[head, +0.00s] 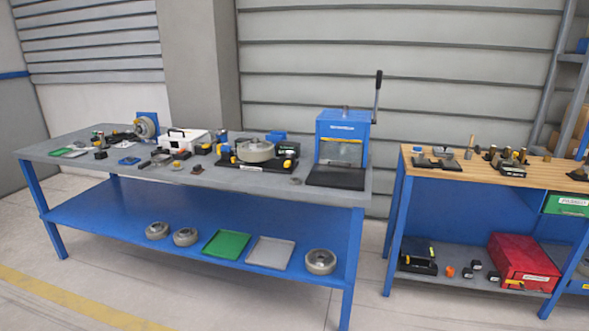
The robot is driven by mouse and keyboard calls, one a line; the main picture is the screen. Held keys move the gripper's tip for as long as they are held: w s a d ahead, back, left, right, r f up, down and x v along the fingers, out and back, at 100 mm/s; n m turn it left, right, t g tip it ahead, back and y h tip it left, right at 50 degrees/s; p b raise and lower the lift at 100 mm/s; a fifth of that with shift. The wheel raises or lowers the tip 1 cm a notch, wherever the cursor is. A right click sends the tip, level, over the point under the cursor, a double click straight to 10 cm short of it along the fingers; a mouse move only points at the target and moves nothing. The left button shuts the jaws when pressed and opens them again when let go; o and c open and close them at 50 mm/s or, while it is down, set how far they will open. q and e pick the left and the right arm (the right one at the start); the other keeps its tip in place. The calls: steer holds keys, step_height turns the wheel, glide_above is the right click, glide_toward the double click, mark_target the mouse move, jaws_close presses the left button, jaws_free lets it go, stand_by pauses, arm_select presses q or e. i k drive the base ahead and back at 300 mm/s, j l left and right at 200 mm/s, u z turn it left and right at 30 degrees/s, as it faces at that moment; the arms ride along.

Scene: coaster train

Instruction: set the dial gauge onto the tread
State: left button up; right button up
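Neither of my grippers shows in the head view. A grey wheel (254,150) lies flat on a black fixture on the long grey-topped bench; its rim may be the tread. Another wheel (146,127) stands upright by a blue bracket at the bench's far left. I cannot pick out the dial gauge for sure among the small items. A small stand with an upright post (469,146) is on the wooden bench at the right, too small to identify.
A blue press (341,140) with a raised lever stands at the grey bench's right end. A white case (184,139) sits mid-bench. The blue lower shelf (130,212) holds wheels and trays. A red box (523,262) sits under the wooden bench (420,173). Floor in front is clear.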

mark_target(290, 160)
steer(key=i+l, duration=0.1)
steer(key=i, duration=0.2)
steer(key=i+l, duration=0.45)
steer(key=i+l+u, duration=0.1)
steer(key=i+l, duration=0.35)
steer(key=l, duration=0.2)
steer(key=i+l+u, duration=0.1)
steer(key=i+l, duration=0.3)
steer(key=l, duration=0.15)
